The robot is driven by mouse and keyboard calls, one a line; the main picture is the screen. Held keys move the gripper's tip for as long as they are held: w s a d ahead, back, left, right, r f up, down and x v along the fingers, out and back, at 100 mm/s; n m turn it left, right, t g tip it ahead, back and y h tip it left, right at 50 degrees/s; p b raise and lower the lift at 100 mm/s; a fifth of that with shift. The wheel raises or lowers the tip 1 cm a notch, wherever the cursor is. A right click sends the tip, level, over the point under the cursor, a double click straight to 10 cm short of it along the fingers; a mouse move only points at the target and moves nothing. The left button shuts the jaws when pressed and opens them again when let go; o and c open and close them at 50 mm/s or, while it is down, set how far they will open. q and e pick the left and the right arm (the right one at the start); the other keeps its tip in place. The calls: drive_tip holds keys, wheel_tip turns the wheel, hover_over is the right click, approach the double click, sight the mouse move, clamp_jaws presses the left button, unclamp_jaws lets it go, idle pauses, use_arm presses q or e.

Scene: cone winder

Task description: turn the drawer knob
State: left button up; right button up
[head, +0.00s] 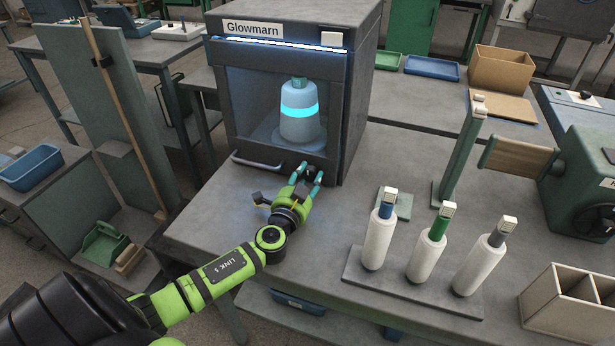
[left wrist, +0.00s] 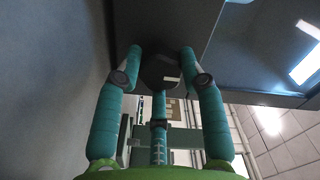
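The drawer knob (left wrist: 160,70) is dark and round, seen between my left gripper's fingers in the left wrist view. My left gripper (head: 312,171) is at the lower front of the dark cabinet labelled Glowmarn (head: 225,95). Its teal fingers also show in the left wrist view (left wrist: 160,62): two flank the knob and a third is below it. The fingers are spread about as wide as the knob. I cannot tell whether they touch it. In the head view the knob is mostly hidden by the fingers. My right gripper is out of view.
A bottle with a glowing cyan band (head: 299,112) stands behind the cabinet window. A metal handle (head: 257,162) lies left of my gripper. A rack (head: 410,285) of white yarn cones stands to the right. The tabletop between gripper and rack is clear.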

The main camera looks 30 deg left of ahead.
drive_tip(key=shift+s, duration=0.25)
use_arm(q)
drive_tip(key=shift+m, duration=0.3)
drive_tip(key=m, duration=0.3)
drive_tip(key=shift+r+m, duration=0.1)
drive_tip(key=shift+m, duration=0.2)
drive_tip(key=m, duration=0.4)
drive_tip(key=shift+d+m, duration=0.1)
drive_tip(key=shift+m, duration=0.2)
drive_tip(key=m+p, duration=0.1)
drive_tip(key=m, duration=0.3)
drive_tip(key=shift+m, duration=0.3)
drive_tip(key=shift+m+p, duration=0.45)
drive_tip(key=shift+m, duration=1.75)
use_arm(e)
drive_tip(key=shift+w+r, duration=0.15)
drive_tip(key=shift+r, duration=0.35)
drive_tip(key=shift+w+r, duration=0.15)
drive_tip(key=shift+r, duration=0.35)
